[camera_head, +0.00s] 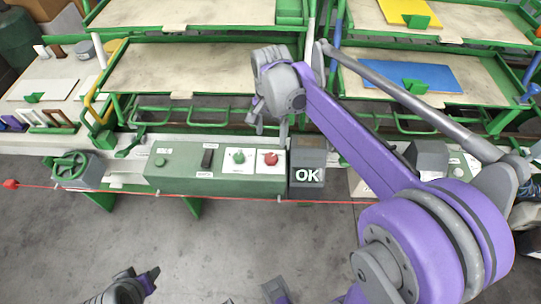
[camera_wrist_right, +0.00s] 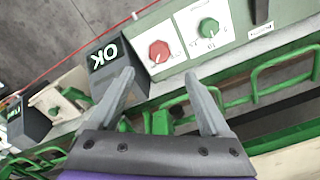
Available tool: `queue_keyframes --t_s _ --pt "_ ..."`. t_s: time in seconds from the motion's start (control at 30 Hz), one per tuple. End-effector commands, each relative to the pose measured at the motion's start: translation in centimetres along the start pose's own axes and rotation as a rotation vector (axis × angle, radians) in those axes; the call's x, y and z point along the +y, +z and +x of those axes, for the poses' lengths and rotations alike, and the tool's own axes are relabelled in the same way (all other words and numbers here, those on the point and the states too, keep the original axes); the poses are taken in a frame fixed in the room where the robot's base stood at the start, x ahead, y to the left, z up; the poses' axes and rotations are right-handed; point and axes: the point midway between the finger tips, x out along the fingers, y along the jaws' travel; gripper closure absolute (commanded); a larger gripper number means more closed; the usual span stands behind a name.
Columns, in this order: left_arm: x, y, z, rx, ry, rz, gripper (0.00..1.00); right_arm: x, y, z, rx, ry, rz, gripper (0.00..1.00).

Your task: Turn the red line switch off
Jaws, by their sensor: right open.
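A red knob switch (camera_head: 271,158) sits on a white plate at the right part of the green control panel (camera_head: 175,183). The same red knob shows in the right wrist view (camera_wrist_right: 158,51), just beyond my fingertips and between their lines. My right gripper (camera_head: 270,122) is open and empty, above and behind the panel; its fingers (camera_wrist_right: 160,76) point toward the knob with a visible gap, apart from it. What seems to be my left gripper (camera_head: 130,287) shows only partly at the bottom edge, away from the panel; its jaws are unclear.
A green knob (camera_head: 239,156) sits left of the red one, and a dark rocker switch (camera_head: 207,158) further left. A grey box marked OK (camera_head: 308,162) stands close on the right. A red cord (camera_head: 130,192) runs along the front. Green rails (camera_wrist_right: 275,78) lie close to the right gripper.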

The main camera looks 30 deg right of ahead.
Motion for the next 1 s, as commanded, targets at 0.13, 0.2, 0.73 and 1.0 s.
queue_keyframes --t_s 0.13,0.2,0.73,1.0 --pt "0.0 0.2 0.2 -0.001 0.0 0.0 0.5 0.0 0.0 1.9 -0.001 0.001 0.005 0.19" --pt "0.0 0.3 0.3 -0.002 0.0 0.0 0.5 0.0 0.0 3.3 -0.001 0.001 0.004 0.19" --pt "0.0 0.7 1.0 -0.004 0.0 0.0 0.5 0.0 0.0 10.4 0.0 0.0 0.002 0.19" --pt "0.0 0.7 1.0 -0.004 0.0 0.0 0.5 0.0 0.0 10.5 0.0 -0.001 0.001 0.19"
